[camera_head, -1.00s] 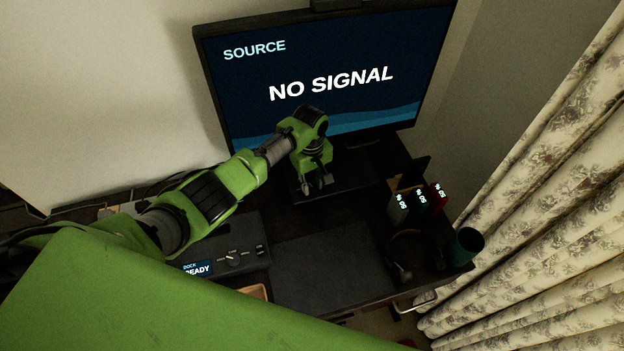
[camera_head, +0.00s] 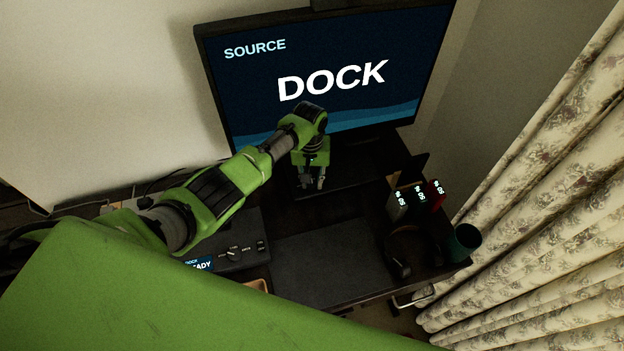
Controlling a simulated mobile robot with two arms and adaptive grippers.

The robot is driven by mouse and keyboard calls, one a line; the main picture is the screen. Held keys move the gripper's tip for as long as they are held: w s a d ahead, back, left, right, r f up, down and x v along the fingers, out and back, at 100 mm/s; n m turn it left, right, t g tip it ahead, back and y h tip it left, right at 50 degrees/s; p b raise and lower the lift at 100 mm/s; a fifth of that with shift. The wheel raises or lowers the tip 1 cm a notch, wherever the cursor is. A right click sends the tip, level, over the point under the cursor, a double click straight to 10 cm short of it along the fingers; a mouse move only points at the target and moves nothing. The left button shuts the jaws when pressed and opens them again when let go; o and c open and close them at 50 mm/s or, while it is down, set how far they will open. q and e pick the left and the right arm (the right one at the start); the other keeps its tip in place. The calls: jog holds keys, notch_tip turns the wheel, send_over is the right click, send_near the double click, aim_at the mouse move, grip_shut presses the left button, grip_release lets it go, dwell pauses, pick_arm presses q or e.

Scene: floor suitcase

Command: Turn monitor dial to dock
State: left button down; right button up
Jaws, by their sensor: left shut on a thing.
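The monitor (camera_head: 330,75) stands at the back of the desk, and its screen reads "SOURCE" and "DOCK". My left gripper (camera_head: 313,184) points down at the monitor's base, in front of the screen's lower edge. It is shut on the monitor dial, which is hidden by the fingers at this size. The dock box (camera_head: 240,238) lies left of the gripper, partly behind my arm. My right gripper is not in view.
A dark flat pad (camera_head: 330,265) covers the desk front and is clear. Floral curtains (camera_head: 550,210) hang along the right side.

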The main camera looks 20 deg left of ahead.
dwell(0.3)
pick_arm(q)
jog(key=c, duration=1.8)
grip_release()
jog(key=shift+r, duration=0.1)
notch_tip(320, 180, up, 12)
jog(key=shift+a+f, duration=0.1)
jog(key=shift+s+f, duration=0.1)
